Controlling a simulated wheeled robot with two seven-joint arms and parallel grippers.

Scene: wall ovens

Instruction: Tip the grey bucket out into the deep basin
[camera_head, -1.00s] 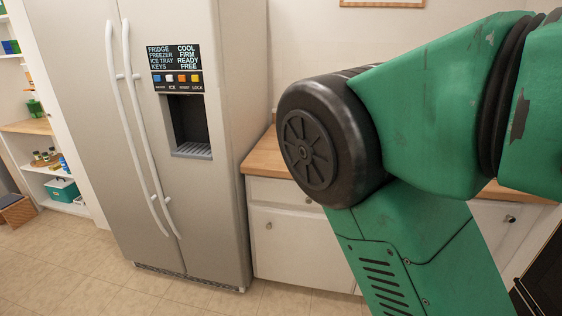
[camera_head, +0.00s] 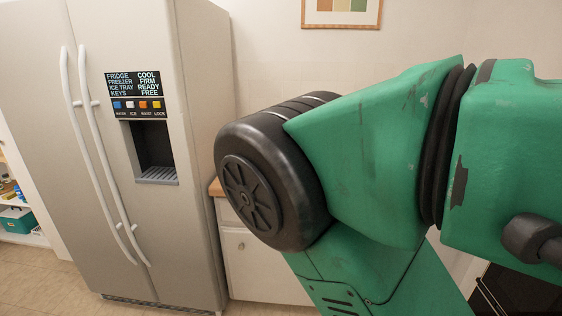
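Neither the grey bucket nor the deep basin shows in the head view. My own green and black arm (camera_head: 370,165) fills the centre and right of the picture and hides much of what is behind it. Neither of my grippers is in the picture, so I cannot see what they hold.
A tall fridge (camera_head: 110,215) with white handles and a dispenser (camera_head: 154,152) stands at the left. A white cabinet (camera_head: 262,268) with a wooden top is beside it. Shelves with a teal box (camera_head: 18,219) are at the far left. A dark appliance (camera_head: 510,292) shows at lower right. Some floor is bare.

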